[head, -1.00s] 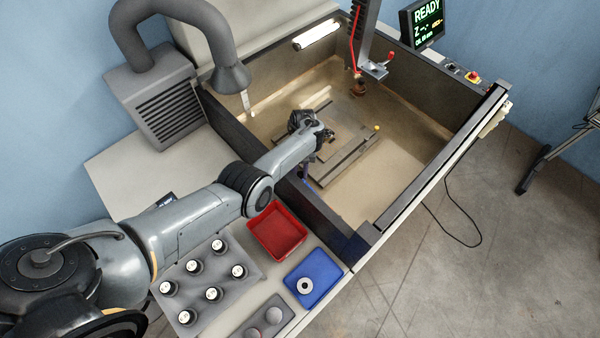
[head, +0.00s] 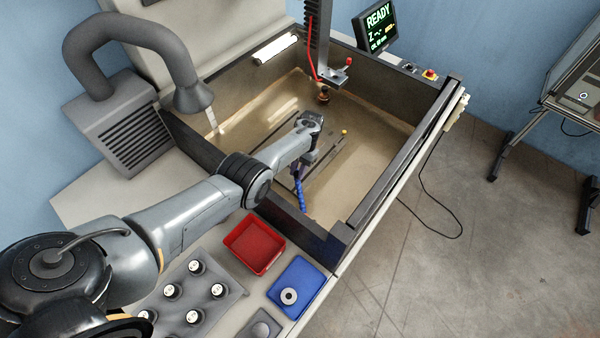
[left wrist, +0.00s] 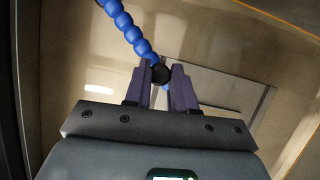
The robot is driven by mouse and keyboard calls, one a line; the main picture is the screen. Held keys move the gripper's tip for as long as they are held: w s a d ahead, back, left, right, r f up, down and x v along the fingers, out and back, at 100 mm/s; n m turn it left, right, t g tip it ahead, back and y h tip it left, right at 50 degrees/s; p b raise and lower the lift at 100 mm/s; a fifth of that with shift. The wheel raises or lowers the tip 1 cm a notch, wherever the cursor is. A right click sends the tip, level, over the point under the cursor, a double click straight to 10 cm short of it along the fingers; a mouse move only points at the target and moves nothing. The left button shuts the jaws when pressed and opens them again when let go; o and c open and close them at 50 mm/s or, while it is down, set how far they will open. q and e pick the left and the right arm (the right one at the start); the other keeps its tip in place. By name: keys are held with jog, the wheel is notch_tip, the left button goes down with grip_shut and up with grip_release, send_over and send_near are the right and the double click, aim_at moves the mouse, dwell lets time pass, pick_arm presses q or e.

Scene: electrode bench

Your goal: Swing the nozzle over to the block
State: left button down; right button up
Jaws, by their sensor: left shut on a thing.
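The nozzle is a blue segmented hose that shows in the head view (head: 299,190), below my left gripper. In the left wrist view the blue hose (left wrist: 128,27) comes down from the upper left to a dark round piece (left wrist: 161,75) between the fingers. My left gripper (left wrist: 161,82) is shut on it. The block is mostly hidden behind my arm; a plate with a dark rail (head: 325,158) shows beside the gripper. My right gripper is not in view.
The tank's near wall (head: 322,240) runs under my left arm. A vertical tool head (head: 323,92) hangs behind the gripper. A yellow ball (head: 344,131) sits near the rail. Red (head: 254,243) and blue (head: 296,287) trays stand outside the tank.

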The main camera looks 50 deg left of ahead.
pick_arm(q)
jog(key=shift+w, duration=0.1)
dwell(0.4)
jog(key=c, duration=0.9)
grip_release()
jog(key=shift+d, duration=0.1)
jog(key=shift+c, duration=0.2)
jog(key=shift+r, duration=0.1)
jog(key=shift+w+r, duration=0.15)
jog(key=shift+r, duration=0.05)
jog(key=d+p+v, duration=0.1)
jog(key=v, duration=0.9)
jog(key=shift+a, duration=0.45)
jog(key=shift+w, duration=0.1)
